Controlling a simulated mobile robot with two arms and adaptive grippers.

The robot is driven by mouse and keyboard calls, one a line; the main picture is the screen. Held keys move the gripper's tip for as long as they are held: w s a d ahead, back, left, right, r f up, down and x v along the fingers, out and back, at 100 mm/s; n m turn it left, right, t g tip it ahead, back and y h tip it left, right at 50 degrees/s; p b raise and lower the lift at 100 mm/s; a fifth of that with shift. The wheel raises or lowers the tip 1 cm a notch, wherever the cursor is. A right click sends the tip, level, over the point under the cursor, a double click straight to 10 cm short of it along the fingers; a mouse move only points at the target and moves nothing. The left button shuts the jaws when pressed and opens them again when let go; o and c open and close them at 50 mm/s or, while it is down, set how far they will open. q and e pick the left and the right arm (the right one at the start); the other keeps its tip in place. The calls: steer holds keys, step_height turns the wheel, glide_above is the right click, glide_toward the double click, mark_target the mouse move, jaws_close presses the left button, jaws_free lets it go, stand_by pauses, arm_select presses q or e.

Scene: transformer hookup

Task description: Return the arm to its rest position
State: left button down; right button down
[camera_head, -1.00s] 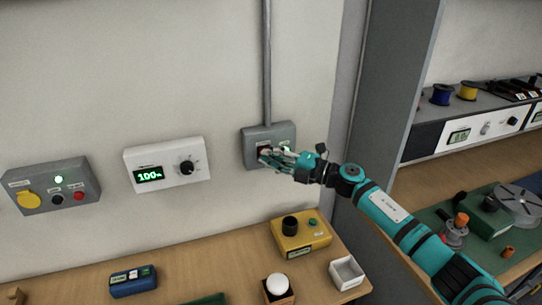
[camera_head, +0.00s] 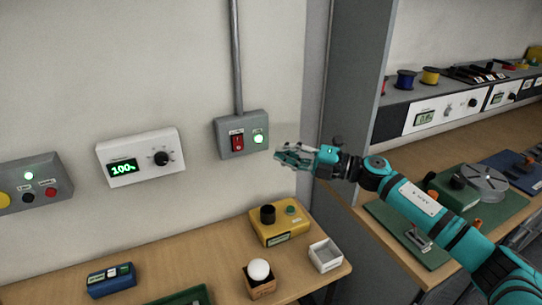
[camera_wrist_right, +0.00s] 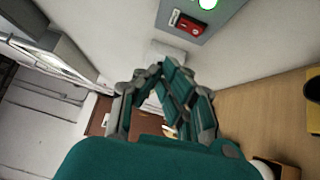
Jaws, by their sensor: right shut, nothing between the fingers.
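My right gripper (camera_head: 290,156) is shut and empty. It hangs in the air in front of the wall, just right of and slightly below the grey switch box, apart from it. My right arm reaches in from the lower right. The grey switch box (camera_head: 227,148) carries a red rocker switch (camera_head: 238,143) and a lit green lamp (camera_head: 258,139). In the right wrist view the fingers (camera_wrist_right: 165,95) are in the middle and the red switch (camera_wrist_right: 190,24) is at the top. My left gripper is not in view.
A white dial unit (camera_head: 140,157) reading 100% and a grey box with a lit green lamp (camera_head: 29,175) are on the wall. The bench below holds a yellow box (camera_head: 280,228), a white tray (camera_head: 325,255), a white dome button (camera_head: 259,270) and a blue box (camera_head: 110,280). A grey upright panel (camera_head: 357,90) stands behind my arm.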

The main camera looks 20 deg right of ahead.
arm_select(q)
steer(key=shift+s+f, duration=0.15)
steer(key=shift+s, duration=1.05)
